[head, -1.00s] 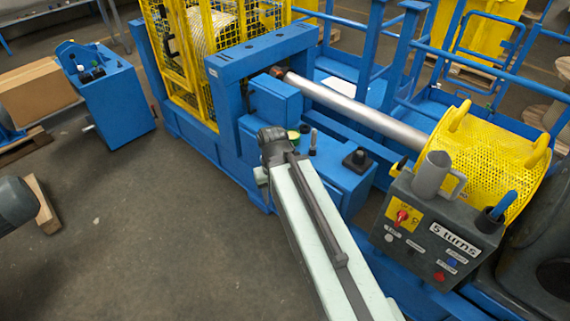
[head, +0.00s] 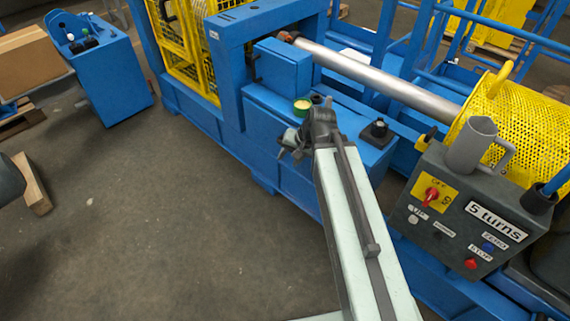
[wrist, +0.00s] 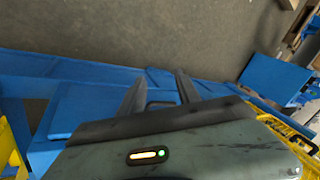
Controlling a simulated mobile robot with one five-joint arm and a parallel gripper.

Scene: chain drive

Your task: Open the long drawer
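The blue machine's long front section (head: 262,132) runs below its top surface, left of my arm in the head view. I cannot make out the long drawer's edges there. In the wrist view a blue panel (wrist: 158,82) with a dark bar-shaped handle (wrist: 160,104) shows between my fingers. My gripper (head: 288,148) is beside the blue front in the head view. In the wrist view its two fingers (wrist: 158,88) are apart, with the handle between them. I cannot tell whether they touch it. The palm hides what is nearer.
A grey control box (head: 462,215) with a grey mug (head: 470,146) on it stands to the right. A yellow-green round tin (head: 302,105) and a black knob (head: 378,129) are on the blue top. A blue cabinet (head: 112,85) stands at left. The floor (head: 170,210) between is clear.

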